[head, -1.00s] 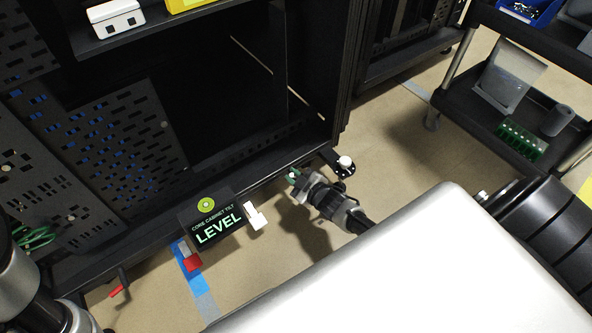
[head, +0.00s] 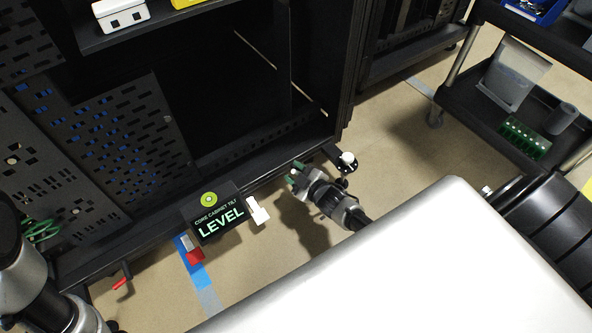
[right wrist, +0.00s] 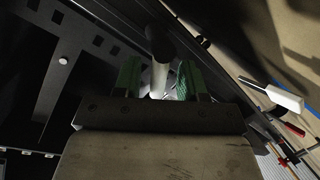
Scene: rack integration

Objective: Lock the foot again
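My right gripper (head: 296,174) is low at the front edge of the black cabinet, its two green fingertips apart. In the right wrist view the open fingers (right wrist: 160,82) stand on either side of a pale upright post (right wrist: 160,77) with a dark top; I cannot tell whether they touch it. A foot (head: 347,162), a white knob on a black round plate, sits at the cabinet corner, right of the gripper. A white-handled lever (head: 258,210) is left of the gripper; it also shows in the right wrist view (right wrist: 284,98).
A display (head: 218,216) reads "CORE CABINET TILT LEVEL" with a green light. Red handles (head: 194,257) and (head: 122,284) are low on the cabinet's left front. A black cart (head: 520,130) stands at right. Bare floor (head: 400,140) lies between cart and cabinet.

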